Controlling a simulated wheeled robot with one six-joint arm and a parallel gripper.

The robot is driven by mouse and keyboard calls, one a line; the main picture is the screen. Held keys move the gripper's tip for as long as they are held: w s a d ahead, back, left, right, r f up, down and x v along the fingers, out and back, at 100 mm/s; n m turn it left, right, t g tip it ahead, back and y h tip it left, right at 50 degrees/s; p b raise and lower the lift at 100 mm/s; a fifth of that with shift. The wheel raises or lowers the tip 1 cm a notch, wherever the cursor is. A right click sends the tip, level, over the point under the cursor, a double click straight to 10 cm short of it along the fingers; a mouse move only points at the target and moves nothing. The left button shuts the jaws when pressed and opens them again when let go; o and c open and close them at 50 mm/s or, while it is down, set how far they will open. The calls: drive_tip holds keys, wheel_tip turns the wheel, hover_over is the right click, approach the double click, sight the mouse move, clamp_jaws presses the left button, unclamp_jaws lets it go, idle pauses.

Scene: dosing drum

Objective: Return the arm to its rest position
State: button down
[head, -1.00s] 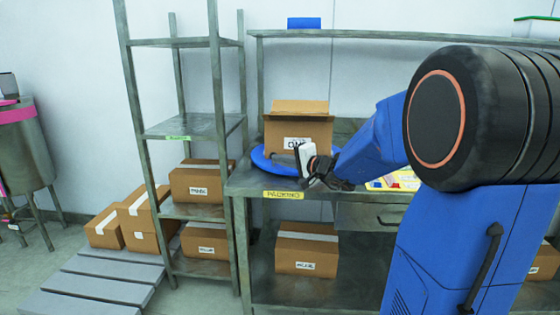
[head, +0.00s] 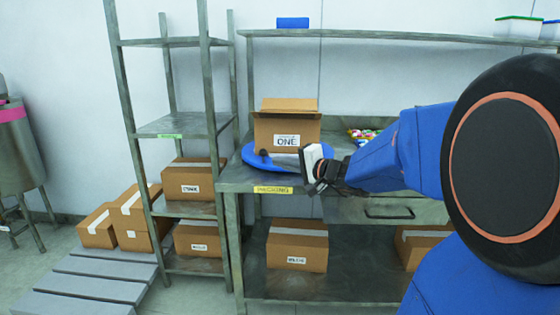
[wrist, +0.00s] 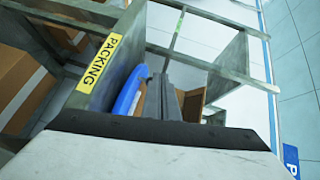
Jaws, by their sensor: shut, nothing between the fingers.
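My gripper (head: 303,163) is in the head view, in front of the packing bench, near the lower right of an open cardboard box (head: 285,133) labelled ONE. The gripper is shut and empty, pointing left. The box stands on a blue round plate (head: 259,159) on the bench. In the wrist view the shut dark fingers (wrist: 172,92) reach up past the white gripper body. Behind them the blue plate (wrist: 130,92) and part of the box (wrist: 195,103) show, partly hidden. I cannot tell whether the fingers touch anything.
The steel bench (head: 233,178) carries a yellow PACKING label (head: 272,190). Boxes lie on its lower shelf, including one box (head: 297,246) below the gripper. A metal rack (head: 185,125) stands left, with boxes and a grey slatted platform (head: 85,283). A steel drum (head: 18,150) is far left.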

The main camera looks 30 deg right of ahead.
drive_tip(key=s+a+f+n+g+y, duration=0.1)
drive_tip(key=s+a+f+n+g, duration=0.3)
drive_tip(key=s+a, duration=0.45)
drive_tip(key=s+a+f+n+g, duration=0.45)
drive_tip(key=s+a, duration=0.25)
drive_tip(key=s, duration=0.3)
drive_tip(key=s+d+f+n+h, duration=0.1)
drive_tip(key=s+d+f+h, duration=0.1)
drive_tip(key=s, duration=0.2)
drive_tip(key=s+d+f+n+g+h, duration=0.1)
drive_tip(key=s+d+f+h, duration=0.1)
drive_tip(key=s, duration=0.3)
drive_tip(key=s+d+f+n+g+h, duration=0.1)
drive_tip(key=s+d+f+n+h, duration=0.1)
drive_tip(key=s+d, duration=0.1)
drive_tip(key=shift+s+d+f+h, duration=0.3)
drive_tip(key=shift+s+d+f, duration=0.1)
drive_tip(key=shift+s, duration=0.5)
